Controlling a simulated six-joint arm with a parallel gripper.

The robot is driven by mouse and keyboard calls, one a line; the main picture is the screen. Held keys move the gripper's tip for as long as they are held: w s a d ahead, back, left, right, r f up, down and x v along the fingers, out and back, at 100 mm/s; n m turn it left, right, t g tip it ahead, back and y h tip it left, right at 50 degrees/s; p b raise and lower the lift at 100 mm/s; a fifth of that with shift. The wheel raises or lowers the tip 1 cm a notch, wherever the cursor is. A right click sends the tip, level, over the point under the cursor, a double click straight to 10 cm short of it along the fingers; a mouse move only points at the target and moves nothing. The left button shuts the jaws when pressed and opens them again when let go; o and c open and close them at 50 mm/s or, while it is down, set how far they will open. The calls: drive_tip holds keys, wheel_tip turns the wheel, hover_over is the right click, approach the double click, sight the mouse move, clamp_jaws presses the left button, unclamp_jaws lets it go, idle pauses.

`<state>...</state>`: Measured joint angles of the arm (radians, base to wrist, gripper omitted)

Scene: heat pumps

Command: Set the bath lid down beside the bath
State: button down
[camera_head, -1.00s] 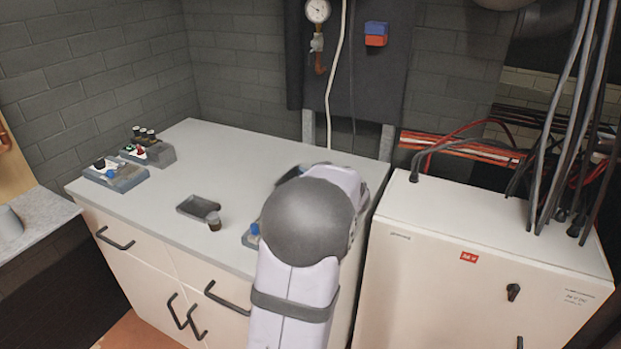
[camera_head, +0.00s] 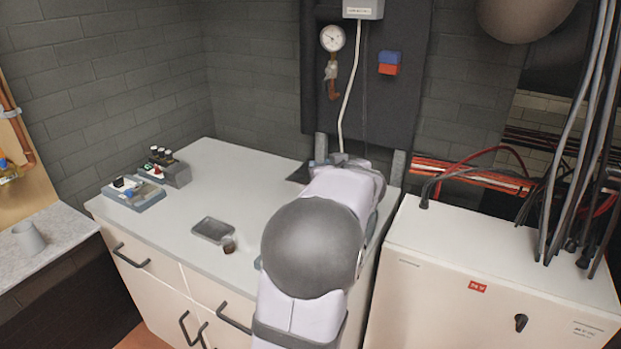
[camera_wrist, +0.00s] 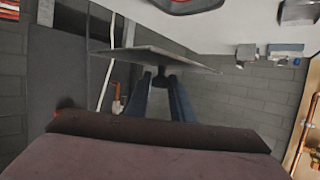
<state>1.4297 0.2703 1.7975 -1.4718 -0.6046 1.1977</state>
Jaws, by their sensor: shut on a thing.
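The bath lid is a thin flat dark plate (camera_wrist: 150,58) with a small knob under my fingertips in the wrist view. My gripper (camera_wrist: 161,82) is shut on that knob and holds the lid off the counter. In the head view a dark edge that looks like the lid (camera_head: 298,174) shows left of my arm's end, near the back of the counter. My arm hides most of the gripper there. A dark, rounded thing with a reddish line, perhaps the bath (camera_wrist: 190,5), is cut off at the top of the wrist view. My arm covers that area in the head view.
The pale counter (camera_head: 235,180) has free room at its back and middle. A dark tray (camera_head: 212,230) and a small cup (camera_head: 229,244) lie left of my arm. Two small racks (camera_head: 133,193) (camera_head: 166,172) stand at the left. A white cabinet (camera_head: 480,250) stands at the right.

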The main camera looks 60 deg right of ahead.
drive_tip(key=shift+w+a+r, duration=0.15)
drive_tip(key=shift+w+a, duration=0.05)
drive_tip(key=shift+w, duration=0.2)
drive_tip(key=w+a+f+n+t+y+p, duration=0.1)
drive_tip(key=w+a+f+n+y+p, duration=0.15)
drive_tip(key=w+a, duration=0.45)
drive_tip(key=w+a+f+n+t+y+p, duration=0.1)
drive_tip(key=w+a+f+n+t, duration=0.15)
drive_tip(key=w, duration=0.95)
drive_tip(key=w+a+m+g+h+p, duration=0.1)
drive_tip(key=w+m+g+h+p, duration=0.2)
drive_tip(key=w, duration=0.8)
drive_tip(key=s+d+f+m+g+h+b, duration=0.1)
drive_tip(key=s+d+f+m+g+h, duration=0.1)
drive_tip(key=s+d+m+g+h, duration=0.2)
drive_tip(key=s+d+m+g, duration=0.1)
drive_tip(key=s+d+m, duration=0.2)
drive_tip(key=s+d, duration=0.3)
drive_tip(key=shift+s+d+g, duration=0.3)
drive_tip(key=shift+s+g, duration=0.05)
drive_tip(key=shift+s, duration=0.05)
drive_tip(key=shift+n+t+y, duration=0.25)
drive_tip(key=shift+n+t, duration=0.05)
drive_tip(key=shift+t, duration=0.1)
drive_tip(key=shift+w+f, duration=0.1)
drive_tip(key=shift+f, duration=4.95)
